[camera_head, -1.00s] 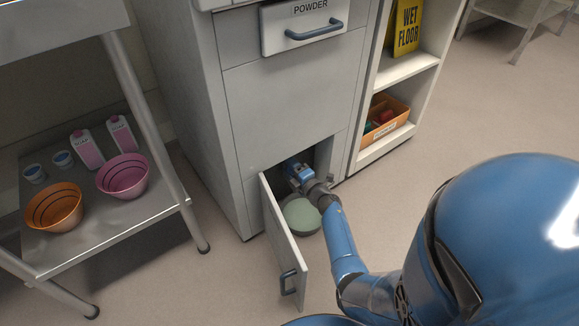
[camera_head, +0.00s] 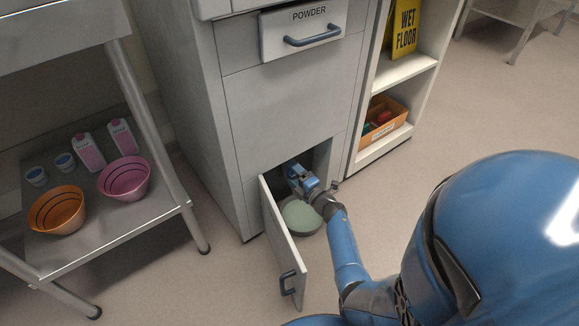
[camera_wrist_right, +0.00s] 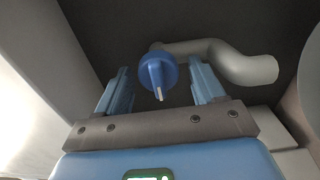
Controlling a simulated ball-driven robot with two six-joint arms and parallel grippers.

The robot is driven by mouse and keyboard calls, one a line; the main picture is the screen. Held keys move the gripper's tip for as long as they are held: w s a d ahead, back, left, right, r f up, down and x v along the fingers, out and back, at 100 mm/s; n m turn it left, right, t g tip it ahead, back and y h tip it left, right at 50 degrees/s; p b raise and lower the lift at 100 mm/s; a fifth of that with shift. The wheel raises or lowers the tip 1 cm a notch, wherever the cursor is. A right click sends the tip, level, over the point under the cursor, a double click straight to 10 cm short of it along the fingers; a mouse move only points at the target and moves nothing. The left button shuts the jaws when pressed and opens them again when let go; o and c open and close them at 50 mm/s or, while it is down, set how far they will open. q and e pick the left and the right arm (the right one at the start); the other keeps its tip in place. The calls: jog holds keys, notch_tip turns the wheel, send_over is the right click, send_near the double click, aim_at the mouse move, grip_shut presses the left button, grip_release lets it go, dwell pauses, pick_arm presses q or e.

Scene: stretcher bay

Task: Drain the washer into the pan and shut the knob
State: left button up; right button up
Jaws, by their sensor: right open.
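The washer (camera_head: 285,95) is a grey cabinet with its low hatch door (camera_head: 283,240) swung open. A round pan (camera_head: 301,216) sits on the floor at the opening, with pale greenish liquid in it. My right gripper (camera_head: 297,172) reaches into the opening above the pan. In the right wrist view the blue knob (camera_wrist_right: 158,71) sits on a grey bent pipe, a white mark pointing down. The knob lies between the two open fingers of my right gripper (camera_wrist_right: 160,88), with gaps on both sides. My left gripper is out of view.
A metal trolley (camera_head: 130,222) at left holds an orange bowl (camera_head: 57,212), a pink bowl (camera_head: 125,180), soap cartons and small tubs. A white shelf (camera_head: 408,72) at right holds an orange bin (camera_head: 384,121) and a wet floor sign (camera_head: 406,28).

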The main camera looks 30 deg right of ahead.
pick_arm(q)
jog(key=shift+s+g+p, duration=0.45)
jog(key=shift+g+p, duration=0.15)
jog(key=shift+p, duration=1)
pick_arm(e)
jog(key=s, duration=0.8)
jog(key=shift+d, duration=0.25)
